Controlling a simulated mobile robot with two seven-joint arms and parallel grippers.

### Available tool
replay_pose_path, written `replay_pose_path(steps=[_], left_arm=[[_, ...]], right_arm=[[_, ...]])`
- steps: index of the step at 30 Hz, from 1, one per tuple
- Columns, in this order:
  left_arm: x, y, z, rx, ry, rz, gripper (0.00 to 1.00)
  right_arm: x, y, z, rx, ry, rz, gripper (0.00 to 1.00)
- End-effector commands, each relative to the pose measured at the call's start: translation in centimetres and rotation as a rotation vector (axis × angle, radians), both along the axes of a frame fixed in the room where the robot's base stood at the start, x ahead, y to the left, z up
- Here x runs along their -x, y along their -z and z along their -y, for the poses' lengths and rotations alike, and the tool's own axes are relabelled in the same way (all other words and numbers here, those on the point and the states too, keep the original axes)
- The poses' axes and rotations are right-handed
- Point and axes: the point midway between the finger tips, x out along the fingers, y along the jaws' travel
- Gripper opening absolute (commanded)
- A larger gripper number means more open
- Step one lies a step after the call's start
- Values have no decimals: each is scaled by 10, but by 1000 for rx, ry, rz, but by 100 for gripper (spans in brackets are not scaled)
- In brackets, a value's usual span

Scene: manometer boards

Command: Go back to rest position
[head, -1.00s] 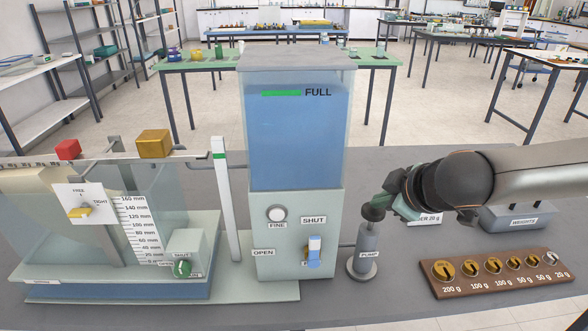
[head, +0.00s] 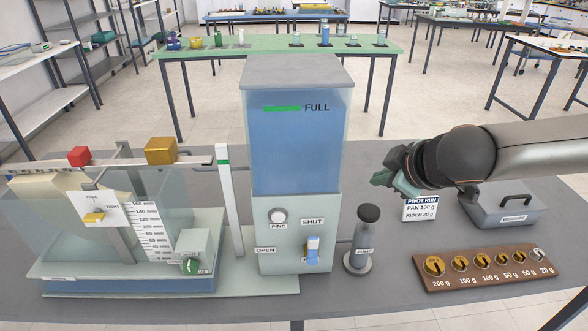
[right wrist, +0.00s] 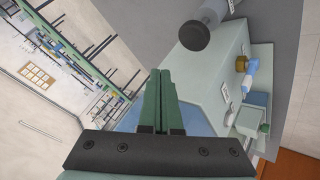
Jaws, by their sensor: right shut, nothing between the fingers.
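My right gripper (head: 383,179) is shut and empty, held in the air above and to the right of the pump (head: 358,240). Its closed green fingers also show in the right wrist view (right wrist: 165,100). The pump's dark round knob (head: 369,213) stands clear of the gripper. The water tank (head: 296,150) marked FULL stands left of the gripper, with blue liquid up to near the green mark. My left gripper is not in view.
A balance rig with a red block (head: 79,156) and gold block (head: 160,150) stands at left. A wooden weight rack (head: 488,267), a grey WEIGHTS box (head: 502,207) and a PIVOT RUN card (head: 420,209) are at right. Bare grey bench lies in front of the pump.

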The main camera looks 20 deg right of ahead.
Motion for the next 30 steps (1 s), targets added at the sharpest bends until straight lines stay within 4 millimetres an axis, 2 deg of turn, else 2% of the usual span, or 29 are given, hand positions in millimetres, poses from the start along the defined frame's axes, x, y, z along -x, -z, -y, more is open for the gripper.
replay_pose_path(steps=[13, 17, 20, 23, 27, 30], left_arm=[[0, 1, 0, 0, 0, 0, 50], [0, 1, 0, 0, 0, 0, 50], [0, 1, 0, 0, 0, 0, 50], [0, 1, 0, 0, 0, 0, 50], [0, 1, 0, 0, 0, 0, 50], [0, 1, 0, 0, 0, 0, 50]], right_arm=[[0, 1, 0, 0, 0, 0, 0], [2, 8, 7, -6, 13, -3, 0], [9, 23, 22, -19, 40, -13, 0], [20, 47, 40, -35, 80, -28, 0], [41, 86, 59, -54, 136, -61, 0], [58, 115, 66, -69, 173, -85, 0]])
